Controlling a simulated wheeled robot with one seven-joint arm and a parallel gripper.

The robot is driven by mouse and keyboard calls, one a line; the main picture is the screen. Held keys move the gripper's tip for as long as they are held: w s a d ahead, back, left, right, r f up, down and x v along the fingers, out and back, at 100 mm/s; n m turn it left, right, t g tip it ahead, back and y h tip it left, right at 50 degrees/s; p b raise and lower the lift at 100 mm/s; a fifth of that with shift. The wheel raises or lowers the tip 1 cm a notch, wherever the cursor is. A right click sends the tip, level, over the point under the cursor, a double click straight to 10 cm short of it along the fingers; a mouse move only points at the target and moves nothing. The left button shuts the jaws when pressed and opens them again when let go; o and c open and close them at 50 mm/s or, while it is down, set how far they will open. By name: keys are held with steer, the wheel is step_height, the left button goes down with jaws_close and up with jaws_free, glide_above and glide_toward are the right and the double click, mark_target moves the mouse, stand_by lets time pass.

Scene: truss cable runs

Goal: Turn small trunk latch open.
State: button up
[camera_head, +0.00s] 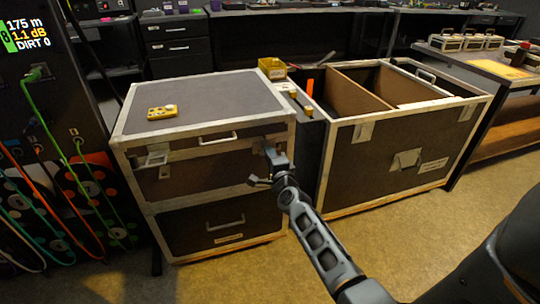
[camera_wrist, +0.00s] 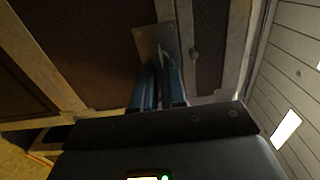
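The small trunk (camera_head: 205,100) is a dark case with pale metal edging, standing at the left with its lid down. One latch (camera_head: 155,159) is on its front left. The small trunk latch at the front right (camera_wrist: 150,38) shows in the wrist view as a metal plate with a thin upright tab. My gripper (camera_head: 264,168) is at that right front corner and hides most of this latch in the head view. In the wrist view my gripper's fingers (camera_wrist: 158,78) are close together at the tab, apparently pinching it. The exact contact is dark and hard to see.
A yellow meter (camera_head: 162,112) lies on the small trunk's lid. A larger open trunk (camera_head: 385,155) stands to the right, with a narrow stand and yellow bin (camera_head: 272,68) between. A cable rack (camera_head: 50,130) is at the left. The floor in front is clear.

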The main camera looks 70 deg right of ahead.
steer(key=o, duration=0.4)
steer(key=shift+d+r, duration=0.1)
steer(key=shift+c, duration=0.2)
steer(key=p+v, duration=0.1)
steer(key=v, duration=0.6)
steer(key=shift+s+a+p, duration=0.25)
steer(key=shift+p, duration=0.15)
